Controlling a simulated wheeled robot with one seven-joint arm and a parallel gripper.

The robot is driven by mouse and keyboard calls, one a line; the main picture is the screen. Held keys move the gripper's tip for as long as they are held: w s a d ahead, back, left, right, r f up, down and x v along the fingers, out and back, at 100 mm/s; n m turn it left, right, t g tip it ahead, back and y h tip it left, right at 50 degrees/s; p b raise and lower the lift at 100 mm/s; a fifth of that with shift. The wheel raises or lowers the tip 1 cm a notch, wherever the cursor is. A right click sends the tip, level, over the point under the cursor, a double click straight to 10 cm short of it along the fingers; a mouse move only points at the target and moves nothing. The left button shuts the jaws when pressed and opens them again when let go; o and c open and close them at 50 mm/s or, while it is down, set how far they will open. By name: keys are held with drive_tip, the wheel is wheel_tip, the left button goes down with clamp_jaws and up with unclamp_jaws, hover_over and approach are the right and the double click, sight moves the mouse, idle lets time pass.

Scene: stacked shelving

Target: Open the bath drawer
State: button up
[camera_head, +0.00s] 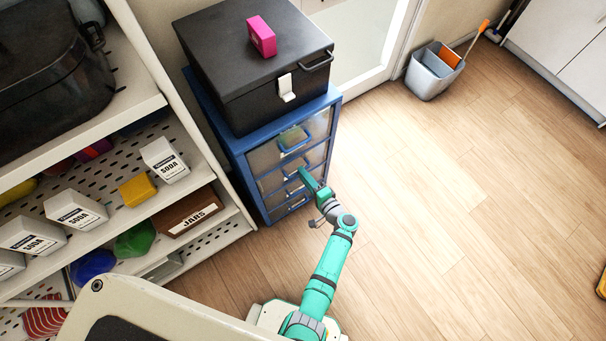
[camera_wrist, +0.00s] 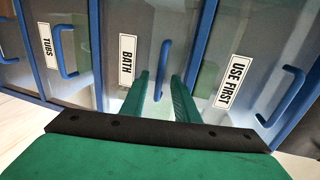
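The bath drawer shows in the wrist view with a white BATH label (camera_wrist: 127,60) and a blue bar handle (camera_wrist: 162,70). Its front looks flush with its neighbours, so it appears closed. My gripper (camera_wrist: 160,77) has its two green fingers apart, one on each side of this handle. I cannot tell whether either finger touches it. In the head view my gripper (camera_head: 310,181) is at the front of the blue drawer cabinet (camera_head: 240,145) and hides part of the lower drawer fronts.
In the wrist view, the TUBS drawer (camera_wrist: 82,35) is left and the USE FIRST drawer (camera_wrist: 262,60) right. A black box (camera_head: 250,85) with a pink block (camera_head: 262,36) stands on the cabinet. A stocked shelf (camera_head: 115,200) is left.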

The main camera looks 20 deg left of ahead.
drive_tip(key=shift+w+a+f, duration=0.15)
drive_tip(key=shift+w+a, duration=0.25)
drive_tip(key=shift+a, duration=0.1)
clamp_jaws()
